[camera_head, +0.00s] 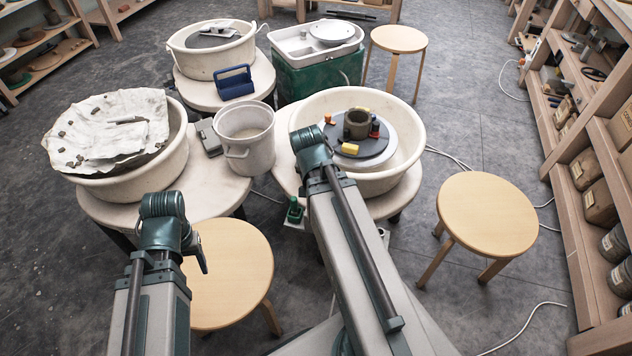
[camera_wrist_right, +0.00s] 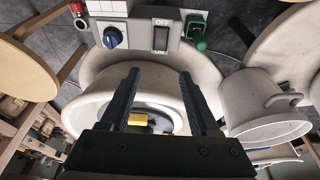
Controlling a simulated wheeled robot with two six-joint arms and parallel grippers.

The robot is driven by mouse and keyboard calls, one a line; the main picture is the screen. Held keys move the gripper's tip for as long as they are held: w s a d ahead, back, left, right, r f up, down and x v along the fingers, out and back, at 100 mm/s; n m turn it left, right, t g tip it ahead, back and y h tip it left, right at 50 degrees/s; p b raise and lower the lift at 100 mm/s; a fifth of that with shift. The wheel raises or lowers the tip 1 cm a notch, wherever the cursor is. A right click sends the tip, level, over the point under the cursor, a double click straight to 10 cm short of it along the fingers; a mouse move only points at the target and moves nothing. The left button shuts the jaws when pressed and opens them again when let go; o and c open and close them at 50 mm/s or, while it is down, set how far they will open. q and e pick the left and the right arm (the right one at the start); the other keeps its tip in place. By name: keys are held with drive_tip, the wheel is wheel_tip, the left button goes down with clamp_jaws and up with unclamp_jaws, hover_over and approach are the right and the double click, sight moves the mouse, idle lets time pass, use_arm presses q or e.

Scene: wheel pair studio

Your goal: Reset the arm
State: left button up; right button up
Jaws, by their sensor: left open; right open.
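The task names no object besides my arm. My left arm comes in at the lower left of the head view. Its dark gripper (camera_head: 203,262) is small and partly hidden by the wrist, beside a round wooden stool, with nothing seen in it. My right arm reaches up to the right-hand wheel, and its gripper is hidden behind the arm in the head view. In the right wrist view my right gripper (camera_wrist_right: 157,76) has its two fingers wide apart and empty. Between them show the pale splash pan (camera_wrist_right: 98,100) and a yellow block (camera_wrist_right: 138,119).
The right splash pan (camera_head: 408,120) holds a dark disc with a clay pot (camera_head: 357,124). A bucket (camera_head: 245,155) stands left of it. A cloth-covered left pan (camera_head: 178,155) is further left. Stools (camera_head: 488,212) (camera_head: 232,270) stand nearby. A switch panel (camera_wrist_right: 150,38) fronts the wheel.

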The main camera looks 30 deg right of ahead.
idle(0.5)
drive_tip(key=s+a+r+n+g+p, duration=0.1)
drive_tip(key=s+a+r+n+p, duration=0.2)
drive_tip(key=a+r+n+p, duration=0.3)
drive_tip(key=s+a+r+n+g+y+p, duration=0.1)
drive_tip(key=s+a+r+n+p, duration=0.2)
drive_tip(key=a+r+n+p, duration=0.4)
drive_tip(key=a+r+p, duration=0.8)
drive_tip(key=a+p, duration=0.1)
drive_tip(key=a, duration=0.4)
drive_tip(key=shift+r+n+p, duration=0.3)
drive_tip(key=shift+r, duration=0.1)
